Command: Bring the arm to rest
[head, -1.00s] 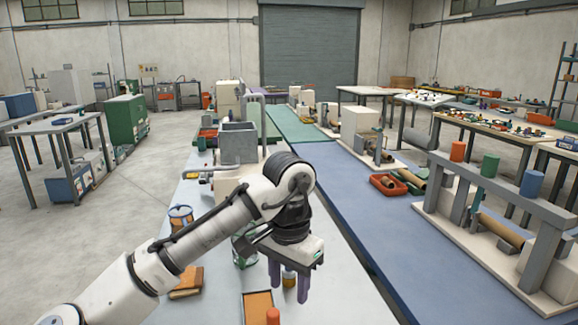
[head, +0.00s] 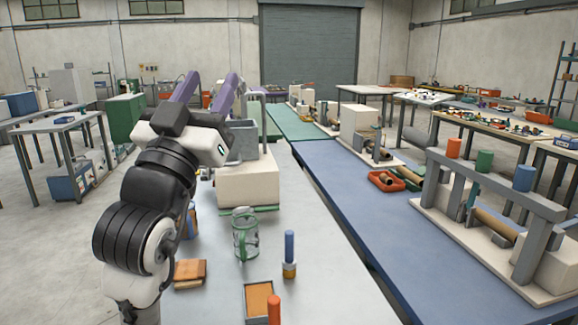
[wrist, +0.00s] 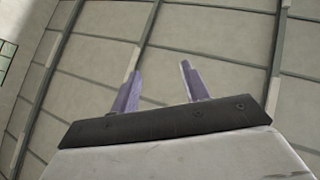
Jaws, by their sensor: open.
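My gripper (head: 208,88) is raised at the left of the head view, its two purple fingers pointing up and away from me. The fingers stand apart with nothing between them. In the wrist view my gripper (wrist: 160,82) also shows open and empty, with only the wall panels behind it. My arm is folded up at the left side of the grey worktable (head: 330,270), and the gripper hides part of the machine at the table's far end.
On the worktable stand a green-framed jar (head: 245,238), a blue-handled tool in a small holder (head: 289,255), an orange-filled tray (head: 259,300) and brown blocks (head: 190,273). A cream machine (head: 247,185) stands behind. A blue bench (head: 400,225) runs alongside on the right.

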